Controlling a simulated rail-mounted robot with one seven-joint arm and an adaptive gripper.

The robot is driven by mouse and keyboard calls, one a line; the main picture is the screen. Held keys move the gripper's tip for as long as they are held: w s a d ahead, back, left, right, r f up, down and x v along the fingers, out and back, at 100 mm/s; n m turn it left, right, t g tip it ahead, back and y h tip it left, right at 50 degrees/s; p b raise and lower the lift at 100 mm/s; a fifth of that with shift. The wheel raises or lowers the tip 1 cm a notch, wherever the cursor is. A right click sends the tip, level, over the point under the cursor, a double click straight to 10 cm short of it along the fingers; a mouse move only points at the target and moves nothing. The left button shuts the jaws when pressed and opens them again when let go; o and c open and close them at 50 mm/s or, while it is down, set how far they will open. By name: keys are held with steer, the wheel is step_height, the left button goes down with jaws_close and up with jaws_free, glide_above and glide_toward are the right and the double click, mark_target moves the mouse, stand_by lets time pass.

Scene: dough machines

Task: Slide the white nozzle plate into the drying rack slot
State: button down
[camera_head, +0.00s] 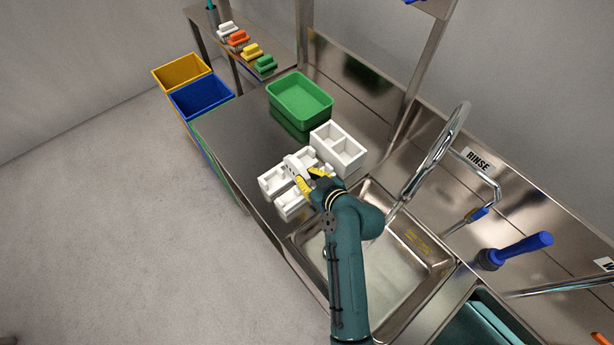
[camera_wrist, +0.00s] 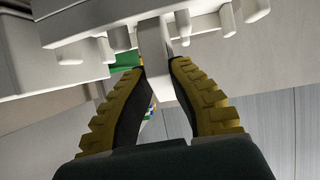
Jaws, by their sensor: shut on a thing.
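My gripper (camera_head: 311,177) is over the white pieces on the steel counter. Its ridged yellow fingers are shut on a narrow white stem in the wrist view (camera_wrist: 157,70). The stem joins the white nozzle plate (camera_wrist: 110,18), which has several short pegs along its edge. In the head view the nozzle plate (camera_head: 293,166) appears as a thin white strip among the white blocks. The white blocks, which look like the drying rack (camera_head: 272,183), lie around it. I cannot tell whether the plate is in a slot; my gripper and arm hide part of the area.
A white two-compartment box (camera_head: 350,148) and a green tub (camera_head: 300,98) stand behind the gripper. A metal sink (camera_head: 410,265) with a tall faucet (camera_head: 440,145) is at the right. Coloured brushes (camera_head: 252,52) sit on a back shelf. The counter's left part (camera_head: 235,135) is clear.

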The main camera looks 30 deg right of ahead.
steer(key=c, duration=1)
jaws_free()
steer(key=shift+c, duration=0.2)
steer(key=v, duration=1.2)
